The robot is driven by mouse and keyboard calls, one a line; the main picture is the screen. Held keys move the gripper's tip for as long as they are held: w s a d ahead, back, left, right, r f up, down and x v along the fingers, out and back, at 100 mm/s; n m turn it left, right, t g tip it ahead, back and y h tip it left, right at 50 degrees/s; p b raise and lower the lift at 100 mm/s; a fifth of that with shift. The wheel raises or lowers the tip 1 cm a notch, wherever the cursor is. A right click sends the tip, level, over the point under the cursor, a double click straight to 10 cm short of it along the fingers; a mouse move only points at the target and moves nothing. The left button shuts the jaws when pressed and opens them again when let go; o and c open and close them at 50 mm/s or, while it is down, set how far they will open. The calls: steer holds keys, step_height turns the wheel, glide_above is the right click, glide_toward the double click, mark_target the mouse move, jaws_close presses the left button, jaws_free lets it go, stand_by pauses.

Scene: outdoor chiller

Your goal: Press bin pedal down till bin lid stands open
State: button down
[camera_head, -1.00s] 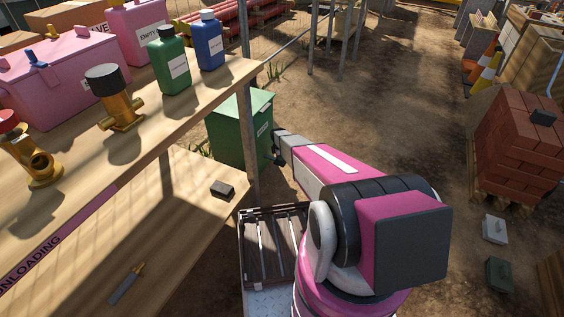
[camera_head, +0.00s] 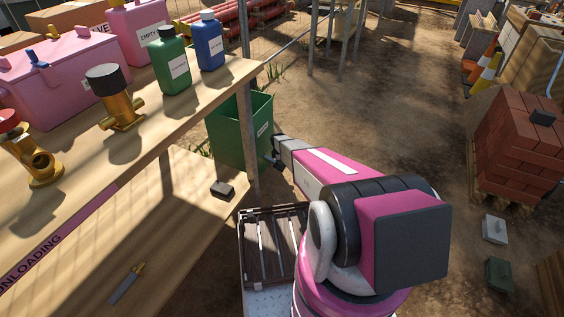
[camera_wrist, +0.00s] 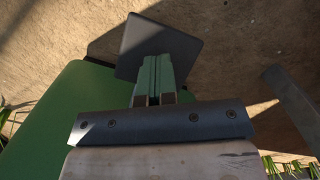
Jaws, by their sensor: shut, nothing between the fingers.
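The green bin (camera_head: 235,135) stands on the dirt beyond the bench corner, with a white label on its side. Its top looks open, with dark green inner walls showing; the raised lid is hard to make out. In the wrist view, the bin's green body (camera_wrist: 60,120) fills the left. The dark flat pedal (camera_wrist: 150,38) lies ahead of my gripper (camera_wrist: 155,62). My gripper's fingers are shut and empty, with their tips over or against the pedal plate. In the head view, my gripper (camera_head: 270,161) is low beside the bin's right side, its tips small and dark.
The wooden bench (camera_head: 150,190) with a metal post (camera_head: 250,140) stands left of my arm. It carries a green bottle (camera_head: 172,60), a blue bottle (camera_head: 209,42) and brass valves (camera_head: 122,105). A brick stack (camera_head: 517,145) stands right. Open dirt lies between.

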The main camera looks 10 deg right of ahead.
mark_target(276, 164)
steer(key=shift+f, duration=0.85)
steer(key=shift+w+a+r, duration=0.1)
steer(key=shift+a+r, duration=0.1)
steer(key=shift+a, duration=0.55)
steer(key=shift+w+a+r, duration=0.1)
steer(key=shift+a+r, duration=0.1)
steer(key=shift+a, duration=0.5)
steer(key=shift+a+r, duration=0.15)
steer(key=shift+a, duration=0.05)
steer(key=shift+r, duration=0.2)
step_height(276, 164, up, 11)
steer(key=shift+d, duration=0.45)
steer(key=shift+s, duration=0.1)
